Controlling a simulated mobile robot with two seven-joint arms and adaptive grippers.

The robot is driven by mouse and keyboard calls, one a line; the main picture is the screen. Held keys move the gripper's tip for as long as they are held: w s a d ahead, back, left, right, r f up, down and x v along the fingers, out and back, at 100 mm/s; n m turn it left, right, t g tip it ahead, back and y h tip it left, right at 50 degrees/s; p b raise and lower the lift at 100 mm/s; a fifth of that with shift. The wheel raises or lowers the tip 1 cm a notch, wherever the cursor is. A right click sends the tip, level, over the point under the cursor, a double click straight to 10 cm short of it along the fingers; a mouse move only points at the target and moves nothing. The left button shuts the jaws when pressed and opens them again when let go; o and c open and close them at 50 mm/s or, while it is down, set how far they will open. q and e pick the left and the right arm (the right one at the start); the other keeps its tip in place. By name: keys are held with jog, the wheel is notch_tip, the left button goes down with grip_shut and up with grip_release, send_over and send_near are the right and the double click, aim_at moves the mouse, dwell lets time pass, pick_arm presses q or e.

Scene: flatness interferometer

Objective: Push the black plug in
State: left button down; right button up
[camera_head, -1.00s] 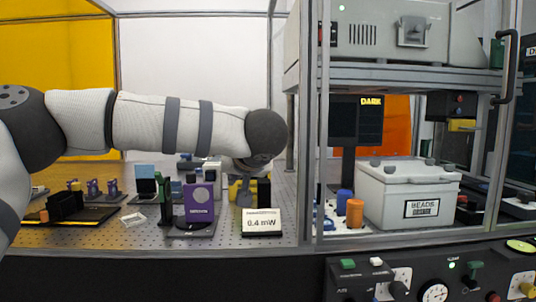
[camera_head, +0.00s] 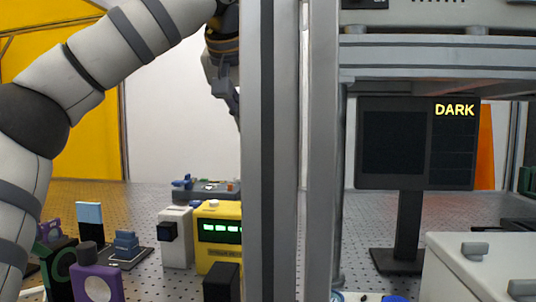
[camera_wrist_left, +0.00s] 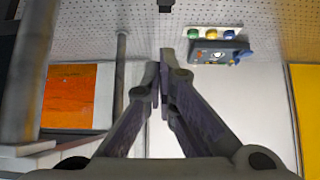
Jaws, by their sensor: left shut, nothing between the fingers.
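My left gripper (camera_head: 236,108) hangs in the air above the back of the bench, partly hidden by a grey frame post. In the left wrist view its two fingers (camera_wrist_left: 163,72) are shut and empty. A white box (camera_head: 178,240) stands below it with a dark block (camera_head: 167,232) on its side; I cannot tell if this is the black plug. A yellow box (camera_head: 219,227) with a green display stands next to it. Behind them is a low blue-grey unit (camera_head: 205,190), with coloured knobs in the left wrist view (camera_wrist_left: 218,47). My right gripper is not seen.
Wide grey posts (camera_head: 272,150) stand right of my gripper. A monitor (camera_head: 415,143) reading DARK and a white lidded case (camera_head: 485,265) are to the right. Purple and black parts (camera_head: 97,283) fill the front left. Perforated bench top (camera_head: 150,195) lies bare at the back.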

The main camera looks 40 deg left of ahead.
pick_arm(q)
jog(key=x, duration=0.3)
jog(key=s+f+x, duration=0.1)
jog(key=x, duration=0.3)
jog(key=s+f+x, duration=0.1)
jog(key=x, duration=0.3)
jog(key=shift+w+d, duration=0.1)
jog(key=shift+d, duration=0.15)
jog(key=shift+f, duration=0.45)
jog(key=shift+f, duration=1.45)
